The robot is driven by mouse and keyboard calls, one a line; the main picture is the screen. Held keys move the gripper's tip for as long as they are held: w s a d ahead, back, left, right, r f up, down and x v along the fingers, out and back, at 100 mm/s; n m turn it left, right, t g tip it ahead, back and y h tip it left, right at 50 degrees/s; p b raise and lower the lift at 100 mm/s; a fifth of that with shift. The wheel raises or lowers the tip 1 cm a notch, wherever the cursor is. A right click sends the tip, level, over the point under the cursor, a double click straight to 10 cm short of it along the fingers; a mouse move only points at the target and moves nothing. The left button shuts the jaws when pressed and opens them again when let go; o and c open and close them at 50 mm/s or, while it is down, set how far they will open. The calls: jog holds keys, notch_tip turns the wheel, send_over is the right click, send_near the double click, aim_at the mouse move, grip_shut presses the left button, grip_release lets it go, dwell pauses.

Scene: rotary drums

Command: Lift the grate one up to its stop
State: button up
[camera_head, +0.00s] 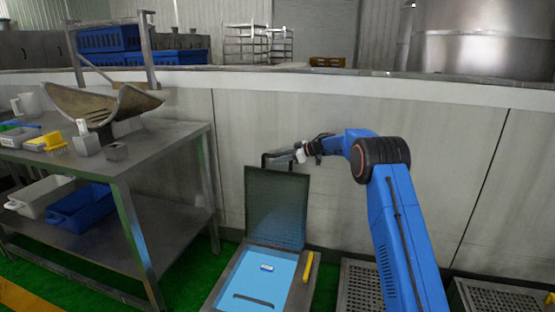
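The grate (275,207) is a dark mesh panel standing nearly upright at the back edge of an open floor pit (262,275). Its lower edge is at the pit's frame and its upper edge is raised. My gripper (298,156) is at the grate's top edge, reaching in from the right. A dark bar (268,159) shows at the top edge beside my fingers. The fingers are too small and dark to tell whether they are closed on it.
Other floor grates (360,287) lie flat to the right. A steel table (150,150) stands left, and a pale wall (320,115) runs behind.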

jog(key=v, duration=1.6)
jog(key=shift+d+r, duration=0.2)
jog(key=shift+d, duration=0.15)
